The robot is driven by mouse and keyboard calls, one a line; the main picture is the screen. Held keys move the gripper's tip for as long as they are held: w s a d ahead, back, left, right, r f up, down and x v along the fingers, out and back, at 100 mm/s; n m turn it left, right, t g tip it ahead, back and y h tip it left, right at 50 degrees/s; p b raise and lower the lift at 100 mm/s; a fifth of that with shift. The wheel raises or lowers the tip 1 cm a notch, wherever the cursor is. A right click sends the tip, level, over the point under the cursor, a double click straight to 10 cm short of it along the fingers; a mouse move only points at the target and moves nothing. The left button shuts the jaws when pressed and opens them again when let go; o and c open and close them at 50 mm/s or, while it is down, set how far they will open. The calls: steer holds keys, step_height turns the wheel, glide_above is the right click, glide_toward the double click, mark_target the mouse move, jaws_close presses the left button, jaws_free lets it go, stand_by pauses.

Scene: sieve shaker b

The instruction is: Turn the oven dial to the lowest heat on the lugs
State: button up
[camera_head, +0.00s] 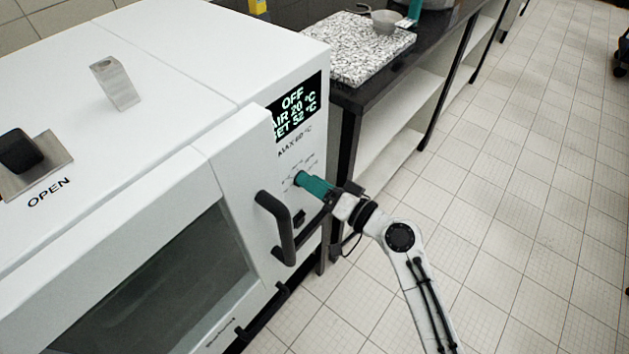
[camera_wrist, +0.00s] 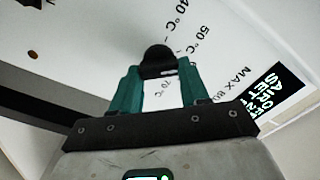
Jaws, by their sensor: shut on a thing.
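The oven (camera_head: 185,125) is a large white cabinet at the left of the head view. Its dial (camera_wrist: 158,60) is a black knob on the front panel, seen in the wrist view with printed marks around it, among them 40, 50 and 70 °C. My gripper (camera_head: 302,180) has green fingers, and they are shut on the dial; the fingers (camera_wrist: 158,72) flank it in the wrist view. The display (camera_head: 296,107) reads OFF, AIR 20 °C, SET 52 °C.

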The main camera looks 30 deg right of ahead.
steer(key=shift+d+f+m+p, duration=0.1)
steer(key=shift+m+p, duration=0.55)
steer(key=shift+m, duration=1.2)
steer(key=shift+f+m+p, duration=0.1)
steer(key=shift+m+p, duration=0.5)
steer(key=shift+m, duration=1.25)
steer(key=o, duration=1.1)
steer(key=shift+c, duration=0.2)
steer(key=b+v, duration=0.1)
steer(key=v, duration=0.9)
steer(key=shift+s+d, duration=0.15)
steer(key=shift+s, duration=0.2)
